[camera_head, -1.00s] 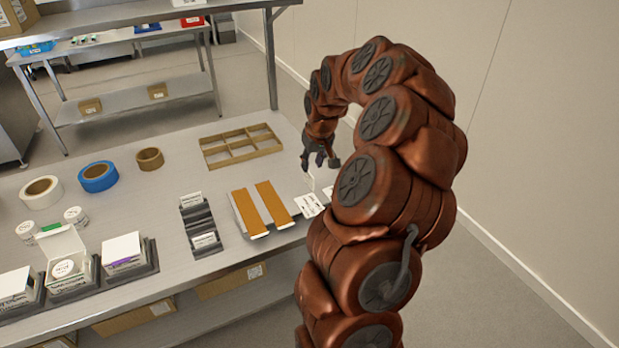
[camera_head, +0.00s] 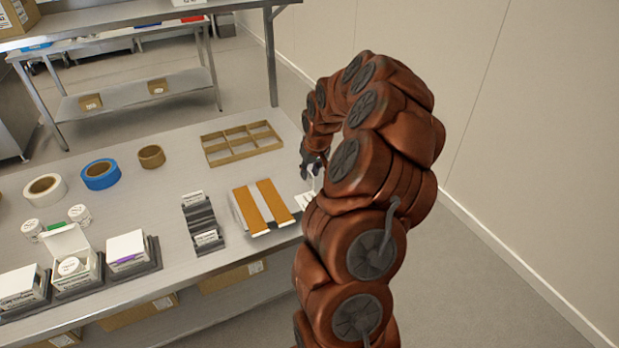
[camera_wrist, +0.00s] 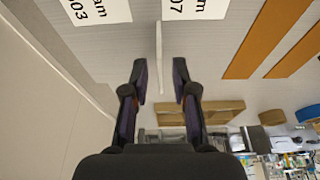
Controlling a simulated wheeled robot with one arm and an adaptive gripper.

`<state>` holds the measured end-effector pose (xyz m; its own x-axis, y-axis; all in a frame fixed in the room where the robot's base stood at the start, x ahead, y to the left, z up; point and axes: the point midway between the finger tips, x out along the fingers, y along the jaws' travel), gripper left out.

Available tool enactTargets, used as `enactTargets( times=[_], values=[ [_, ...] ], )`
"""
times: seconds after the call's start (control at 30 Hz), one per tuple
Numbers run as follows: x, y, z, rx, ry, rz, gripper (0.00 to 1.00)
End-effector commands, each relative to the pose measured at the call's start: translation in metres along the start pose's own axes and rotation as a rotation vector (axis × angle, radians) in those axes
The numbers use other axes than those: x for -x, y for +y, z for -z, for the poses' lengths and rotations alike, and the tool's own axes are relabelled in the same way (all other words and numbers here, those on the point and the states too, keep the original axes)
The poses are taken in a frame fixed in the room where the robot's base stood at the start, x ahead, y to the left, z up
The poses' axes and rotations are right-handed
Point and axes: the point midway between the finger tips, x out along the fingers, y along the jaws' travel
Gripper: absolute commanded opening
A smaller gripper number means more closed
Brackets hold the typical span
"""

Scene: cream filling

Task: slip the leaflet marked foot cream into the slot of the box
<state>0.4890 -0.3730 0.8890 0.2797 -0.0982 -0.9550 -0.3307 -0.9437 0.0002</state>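My gripper (camera_wrist: 159,78) is open, its two dark fingers apart on either side of a thin white upright piece (camera_wrist: 158,45), with gaps between. In the head view my gripper (camera_head: 312,166) is at the table's right end, partly hidden by my arm. Two white labels lie flat beyond the fingers: one ends in "am 03" (camera_wrist: 98,10), the other in "am 07" (camera_wrist: 197,8). Their full words are cut off, so I cannot tell which says foot cream. An open white box (camera_head: 72,250) with a round item stands at front left. I cannot make out a slot.
White boxes (camera_head: 128,248) (camera_head: 20,287) flank the open one. Tape rolls (camera_head: 101,175) lie at the back left.

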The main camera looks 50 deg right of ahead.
Motion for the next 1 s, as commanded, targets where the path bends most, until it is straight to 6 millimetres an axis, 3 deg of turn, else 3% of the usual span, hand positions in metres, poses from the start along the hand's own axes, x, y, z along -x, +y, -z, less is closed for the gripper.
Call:
enactTargets(
  times=[0.23,0.73,1.0],
  values=[
    [0.0,0.0,0.0,0.0,-0.001,0.0,0.0],
    [0.002,0.0,0.001,0.0,0.0,0.0,0.0],
    [0.019,-0.001,0.006,0.002,0.002,0.0,0.0]
  ],
)
